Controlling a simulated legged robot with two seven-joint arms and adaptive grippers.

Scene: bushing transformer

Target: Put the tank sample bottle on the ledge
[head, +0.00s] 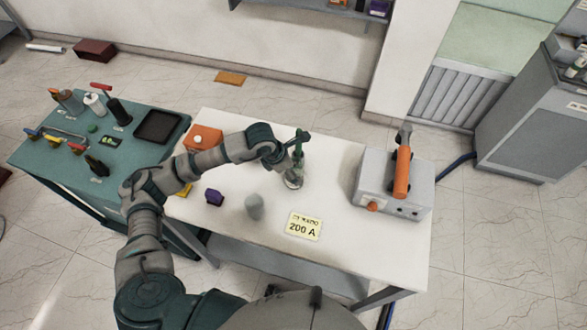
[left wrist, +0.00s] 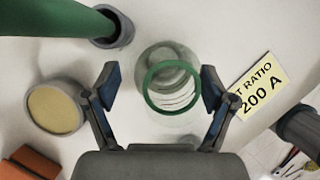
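The clear glass bottle with a green ring at its mouth stands on the white table; it shows in the head view (head: 293,179) and in the left wrist view (left wrist: 167,86). My left gripper (head: 297,150) is above it. The gripper is open and holds nothing. I cannot tell which surface is the ledge; a wall shelf (head: 305,10) shows at the top of the head view. My right gripper is not in view.
A yellow 200 A label (head: 303,227), a grey rounded object (head: 254,206), a purple block (head: 214,197) and an orange box (head: 203,137) are on the white table. A grey unit with an orange handle (head: 395,185) stands at right. The teal table (head: 135,165) holds tools.

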